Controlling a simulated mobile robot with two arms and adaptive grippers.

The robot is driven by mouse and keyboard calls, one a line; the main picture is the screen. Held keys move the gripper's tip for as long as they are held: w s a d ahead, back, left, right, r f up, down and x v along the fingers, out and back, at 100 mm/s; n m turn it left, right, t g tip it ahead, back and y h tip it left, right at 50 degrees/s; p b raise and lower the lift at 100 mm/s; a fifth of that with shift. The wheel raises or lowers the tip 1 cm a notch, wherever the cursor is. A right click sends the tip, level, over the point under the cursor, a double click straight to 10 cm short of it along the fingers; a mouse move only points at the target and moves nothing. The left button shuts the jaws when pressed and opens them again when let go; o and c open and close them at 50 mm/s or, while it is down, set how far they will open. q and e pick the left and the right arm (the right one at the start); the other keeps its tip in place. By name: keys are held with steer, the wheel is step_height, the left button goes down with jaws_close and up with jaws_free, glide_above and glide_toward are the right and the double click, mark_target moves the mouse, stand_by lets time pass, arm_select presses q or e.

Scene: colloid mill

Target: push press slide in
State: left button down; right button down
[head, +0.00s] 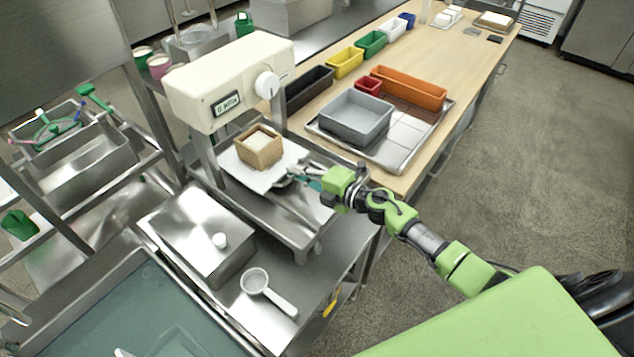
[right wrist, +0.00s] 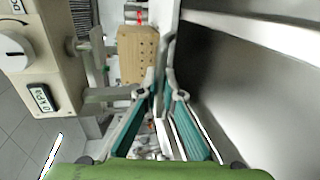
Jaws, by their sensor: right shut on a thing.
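The cream press (head: 230,80) with a white knob stands on the steel bench; it also shows on the left of the right wrist view (right wrist: 40,50). Below its head, the metal press slide (head: 285,208) carries a white cloth (head: 243,172) and a wooden box (head: 259,147) with white contents. The box also shows in the right wrist view (right wrist: 138,52), with small holes in its side. My right gripper (head: 293,174) is at the slide's right side, beside the cloth. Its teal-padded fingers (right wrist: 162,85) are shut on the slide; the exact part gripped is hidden. My left gripper is out of view.
A lidded steel box (head: 200,232) and a strainer (head: 256,281) are in front of the press. Open floor lies right of the counter.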

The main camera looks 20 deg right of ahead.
mark_target(273, 161)
steer(key=x, duration=0.2)
steer(key=r+x, duration=0.1)
steer(key=x, duration=0.1)
steer(key=shift+w+a+f, duration=0.1)
steer(key=shift+w+a, duration=0.05)
steer(key=shift+w, duration=0.2)
steer(key=c, duration=2.5)
jaws_free()
steer(key=shift+w+a, duration=0.2)
steer(key=v, duration=1.1)
steer(key=shift+s, duration=0.35)
steer(key=shift+d, duration=0.25)
